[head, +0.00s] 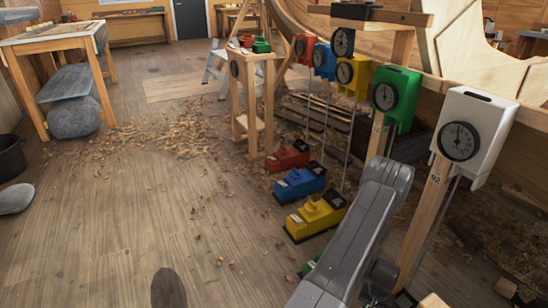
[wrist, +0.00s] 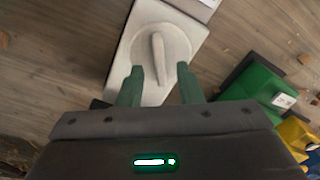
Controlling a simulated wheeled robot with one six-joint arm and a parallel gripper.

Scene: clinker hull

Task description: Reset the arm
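In the wrist view my gripper (wrist: 160,76) is open, its two green fingers apart. A white floor unit (wrist: 128,72) with a round plate lies below it. The upright bar of its knob (wrist: 158,52) stands between the lines of the two fingers, with a gap on both sides; I cannot tell whether the tips are down at its height. In the head view my grey arm reaches down at the lower right, and my gripper and the white unit do not show there.
A green unit (wrist: 252,98) and a yellow unit (wrist: 296,132) lie to the right. In the head view red (head: 288,158), blue (head: 299,184) and yellow (head: 315,217) units line the floor. Green (head: 395,97) and white (head: 474,130) dial boxes stand on posts.

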